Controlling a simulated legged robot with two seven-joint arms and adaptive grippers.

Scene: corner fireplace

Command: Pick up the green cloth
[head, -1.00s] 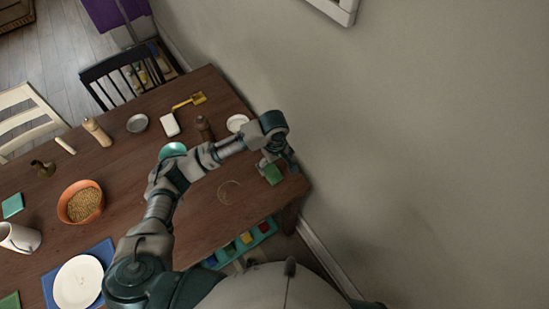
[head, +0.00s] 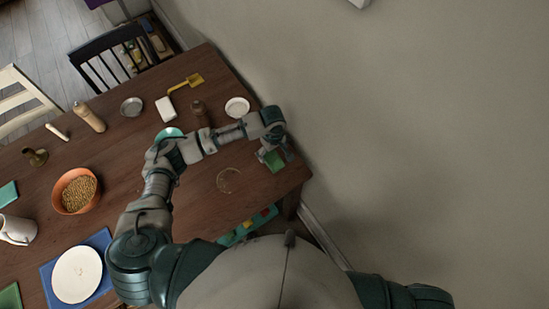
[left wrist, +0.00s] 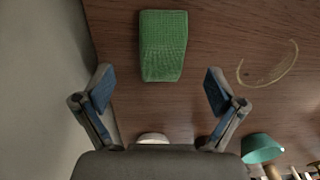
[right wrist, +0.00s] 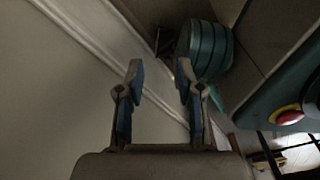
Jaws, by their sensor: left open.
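The green cloth (head: 275,161) is a small folded rectangle lying flat on the table near its right end, beside the wall. My left gripper (head: 273,151) is above it and partly hides it in the head view. In the left wrist view the cloth (left wrist: 163,46) lies beyond and roughly centred between the fingertips of my left gripper (left wrist: 160,91), which is open and empty. My right gripper (right wrist: 160,72) shows in the right wrist view, open and empty, away from the table top, with the wall and floor ahead of it.
A pale ring mark (head: 229,180) is on the table beside the cloth. A brown bottle (head: 200,112), white saucer (head: 237,107) and teal bowl (head: 168,133) stand near my left arm. An orange bowl (head: 75,191) and white plate (head: 77,275) are farther left. The wall (head: 400,130) closes the right side.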

